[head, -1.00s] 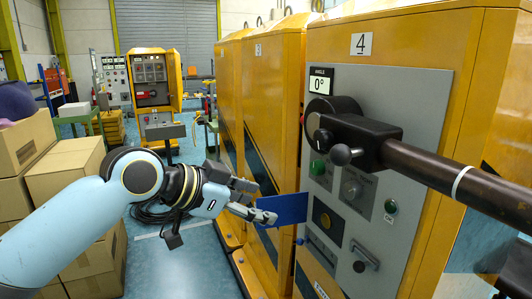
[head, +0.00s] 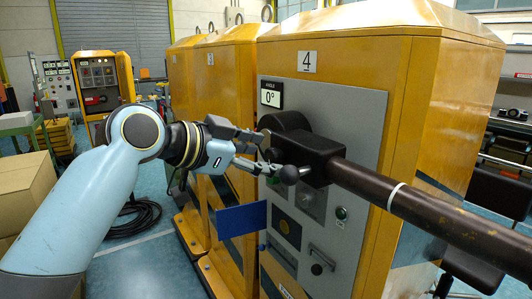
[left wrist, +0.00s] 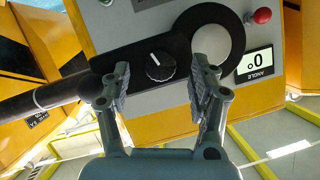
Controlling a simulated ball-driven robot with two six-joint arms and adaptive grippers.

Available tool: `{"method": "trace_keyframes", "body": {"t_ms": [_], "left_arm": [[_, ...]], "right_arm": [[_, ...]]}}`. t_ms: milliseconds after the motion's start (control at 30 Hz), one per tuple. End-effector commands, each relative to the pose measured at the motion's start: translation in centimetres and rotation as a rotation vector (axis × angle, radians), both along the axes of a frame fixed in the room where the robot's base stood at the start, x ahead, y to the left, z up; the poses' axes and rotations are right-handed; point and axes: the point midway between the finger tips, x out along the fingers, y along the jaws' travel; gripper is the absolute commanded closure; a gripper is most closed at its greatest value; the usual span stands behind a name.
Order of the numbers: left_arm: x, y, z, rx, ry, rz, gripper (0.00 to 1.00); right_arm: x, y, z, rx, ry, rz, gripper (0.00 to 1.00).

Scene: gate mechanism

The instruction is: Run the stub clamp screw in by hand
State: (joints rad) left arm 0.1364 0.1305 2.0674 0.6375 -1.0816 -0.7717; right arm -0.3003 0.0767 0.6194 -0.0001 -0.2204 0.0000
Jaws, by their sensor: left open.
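The stub clamp screw appears to be the dark round knob (head: 289,174) sticking out of the black clamp block (head: 318,158). In the left wrist view the knob (left wrist: 160,66) faces the camera, with a white line across it. The block sits at the end of a thick dark bar (head: 420,208). My left gripper (head: 264,153) is open, its fingertips close to the knob at its left in the head view. In the wrist view the knob appears between the two fingers (left wrist: 160,72); I cannot tell whether they touch it. My right gripper is not in view.
The grey panel (head: 350,120) of yellow cabinet 4 stands behind the block. Its angle display (head: 271,94) reads 0°. A blue plate (head: 241,220) juts out below my gripper. A red knob (left wrist: 262,16) shows in the wrist view. Boxes (head: 25,190) stand at the left.

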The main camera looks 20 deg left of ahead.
Motion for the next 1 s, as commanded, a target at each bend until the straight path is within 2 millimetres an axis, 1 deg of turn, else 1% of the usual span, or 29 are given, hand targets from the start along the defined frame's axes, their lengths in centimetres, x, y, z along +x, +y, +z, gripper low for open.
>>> {"method": "trace_keyframes", "body": {"t_ms": [100,200,467,500,933,967,1000], "left_arm": [[1.0,-0.6,-0.4,-0.001,0.002,0.001,0.39],[1.4,-0.8,-0.6,0.000,0.000,0.000,0.39],[1.6,-0.9,-0.8,0.001,0.000,0.000,0.39],[1.6,-0.9,-0.7,0.001,0.000,0.000,0.40],[1.6,-0.9,-0.8,0.001,0.000,0.000,0.96],[1.6,-0.9,-0.8,0.001,0.000,0.000,0.67],[1.5,-0.9,-0.8,0.001,0.000,0.000,0.73]], "right_arm": [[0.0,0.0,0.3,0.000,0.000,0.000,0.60],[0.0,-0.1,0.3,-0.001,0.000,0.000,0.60],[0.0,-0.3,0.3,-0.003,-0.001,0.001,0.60],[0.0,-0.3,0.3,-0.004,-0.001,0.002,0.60],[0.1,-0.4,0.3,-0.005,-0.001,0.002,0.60],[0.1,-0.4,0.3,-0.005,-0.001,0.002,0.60],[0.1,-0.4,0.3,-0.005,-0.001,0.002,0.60]]}}
